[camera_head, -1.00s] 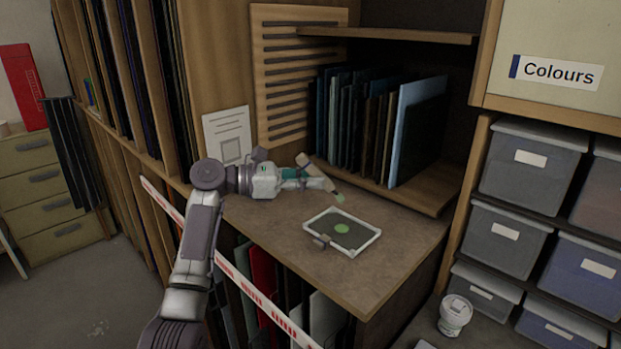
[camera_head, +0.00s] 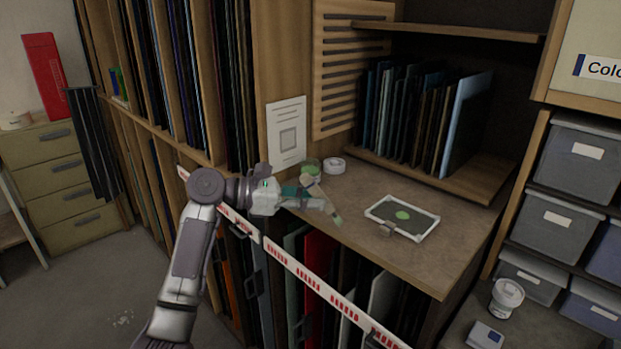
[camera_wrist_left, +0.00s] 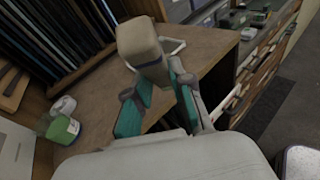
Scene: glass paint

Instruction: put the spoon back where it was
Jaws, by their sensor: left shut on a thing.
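My left gripper (camera_head: 312,202) is shut on a beige tool with a green tip (camera_head: 325,197), apparently the spoon. It is tilted, tip down to the right, above the worktop's left part. In the left wrist view its thick beige end with a dark band (camera_wrist_left: 143,48) stands up between the teal-padded fingers (camera_wrist_left: 160,98). The shape of the tip is too small to tell. A jar with green contents (camera_head: 309,169) stands just behind the gripper, partly hidden; it also shows in the left wrist view (camera_wrist_left: 62,129). My right gripper is not in view.
A white-rimmed tray (camera_head: 426,232) with a green dab lies right of the tool on the worktop (camera_head: 360,197). A white round lid or roll (camera_head: 334,165) sits beside the jar. Glass sheets (camera_head: 420,115) stand behind. A red-and-white strip (camera_head: 300,272) runs below the front edge.

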